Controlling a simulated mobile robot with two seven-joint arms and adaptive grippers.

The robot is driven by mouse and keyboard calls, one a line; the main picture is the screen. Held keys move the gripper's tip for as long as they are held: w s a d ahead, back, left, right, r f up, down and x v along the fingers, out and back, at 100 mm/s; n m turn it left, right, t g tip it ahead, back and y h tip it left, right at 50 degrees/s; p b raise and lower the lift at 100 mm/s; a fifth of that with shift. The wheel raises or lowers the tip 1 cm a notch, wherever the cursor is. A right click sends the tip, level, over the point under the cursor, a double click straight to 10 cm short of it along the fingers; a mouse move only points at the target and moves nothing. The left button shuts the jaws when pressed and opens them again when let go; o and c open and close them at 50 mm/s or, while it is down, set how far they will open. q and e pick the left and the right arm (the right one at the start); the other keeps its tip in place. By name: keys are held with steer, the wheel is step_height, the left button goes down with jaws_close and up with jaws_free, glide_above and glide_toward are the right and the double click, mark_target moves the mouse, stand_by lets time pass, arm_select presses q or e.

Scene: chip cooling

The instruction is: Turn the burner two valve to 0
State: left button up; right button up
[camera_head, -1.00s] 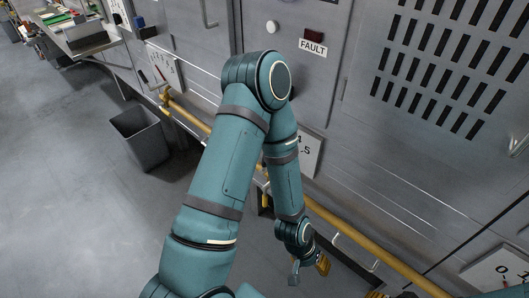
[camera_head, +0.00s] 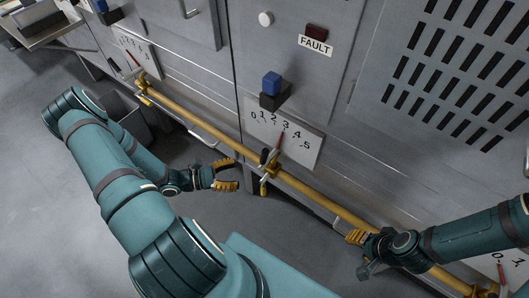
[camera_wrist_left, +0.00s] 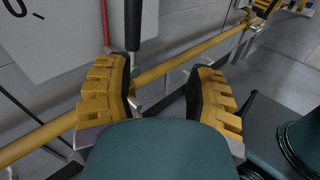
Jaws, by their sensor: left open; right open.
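The middle dial plate (camera_head: 303,147), numbered 0 to 5, is on the panel with its red pointer (camera_head: 281,140) near 3. No burner number is readable. Below it a valve with a black handle (camera_head: 265,156) sits on the yellow pipe. My left gripper (camera_head: 236,175) is open and empty, just left of this valve. In the left wrist view, my left gripper (camera_wrist_left: 165,75) has its fingers spread, with the black handle (camera_wrist_left: 133,25) ahead of the gap, nearer the left finger. My right gripper (camera_head: 355,254) is open beside the pipe, right of the valve.
The yellow pipe (camera_head: 205,130) runs diagonally along the panel's foot. Another dial plate (camera_head: 138,57) is at upper left, and another (camera_head: 512,262) at lower right. A blue knob (camera_head: 271,82) sticks out above the middle plate. A grey bin (camera_head: 125,110) stands partly behind my left arm.

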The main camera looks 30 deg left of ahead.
arm_select(q)
steer(key=a+r+n+t+y, duration=0.1)
steer(key=a+n+t, duration=0.1)
steer(key=a, duration=0.1)
glide_above(265, 166)
steer(key=shift+w+a+y+b, duration=0.1)
steer(key=shift+y+b, duration=0.2)
jaws_close()
